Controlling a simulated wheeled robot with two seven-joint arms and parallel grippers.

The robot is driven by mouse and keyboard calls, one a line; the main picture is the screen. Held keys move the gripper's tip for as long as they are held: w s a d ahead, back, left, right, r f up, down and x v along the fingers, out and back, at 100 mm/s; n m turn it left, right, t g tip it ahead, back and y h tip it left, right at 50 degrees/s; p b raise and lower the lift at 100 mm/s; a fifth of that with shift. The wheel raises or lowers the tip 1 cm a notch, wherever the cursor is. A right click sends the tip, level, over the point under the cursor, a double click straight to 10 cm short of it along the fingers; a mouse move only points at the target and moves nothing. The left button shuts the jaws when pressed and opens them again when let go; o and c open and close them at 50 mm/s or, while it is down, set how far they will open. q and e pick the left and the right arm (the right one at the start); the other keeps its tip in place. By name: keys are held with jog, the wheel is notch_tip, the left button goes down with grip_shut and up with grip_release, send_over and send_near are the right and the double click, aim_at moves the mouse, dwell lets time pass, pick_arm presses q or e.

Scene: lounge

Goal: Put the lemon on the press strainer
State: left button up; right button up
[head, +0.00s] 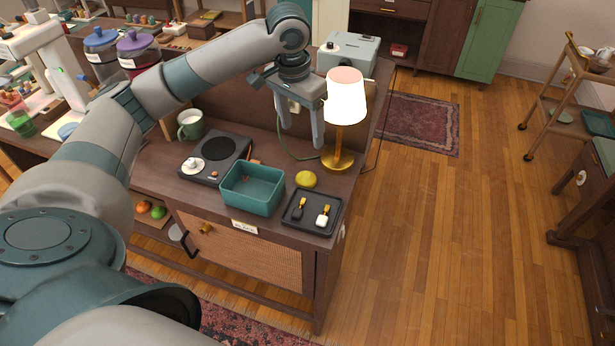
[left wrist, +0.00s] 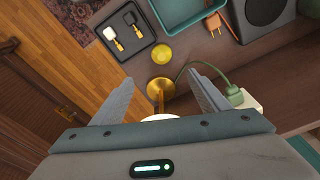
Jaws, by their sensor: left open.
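A round yellow thing, which looks like the lemon (head: 306,179), lies on the dark wooden cabinet top between the teal bin and the lamp. It also shows in the left wrist view (left wrist: 162,53), beyond my fingertips. My left gripper (head: 301,138) is open and empty, pointing down above the cabinet top, beside the lamp and behind the lemon. In the left wrist view its fingers (left wrist: 160,78) are spread, with the lamp's brass stem showing between them. I cannot make out a press strainer for certain. My right gripper is not in view.
The lamp (head: 345,97) stands close to my left gripper. A teal bin (head: 252,190), a black tray (head: 312,212) with two small tools, a hot plate (head: 216,158) and a green mug (head: 190,125) share the cabinet top. A green cable lies behind.

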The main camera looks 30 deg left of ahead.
pick_arm(q)
jog(key=p, duration=0.3)
send_over(306, 176)
jog(key=f, duration=1.2)
jog(key=shift+s+d+f, duration=0.1)
jog(key=shift+s+d, duration=0.05)
jog(key=shift+s, duration=0.05)
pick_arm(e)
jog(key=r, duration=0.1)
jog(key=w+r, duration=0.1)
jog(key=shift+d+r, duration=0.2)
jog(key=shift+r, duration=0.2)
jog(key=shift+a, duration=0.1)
pick_arm(q)
jog(key=shift+f, duration=0.4)
jog(key=f+p, duration=0.1)
jog(key=f, duration=0.2)
jog(key=shift+a+p, duration=0.2)
jog(key=shift+p, duration=0.2)
jog(key=shift+w+f, duration=0.15)
jog(key=shift+f, duration=0.55)
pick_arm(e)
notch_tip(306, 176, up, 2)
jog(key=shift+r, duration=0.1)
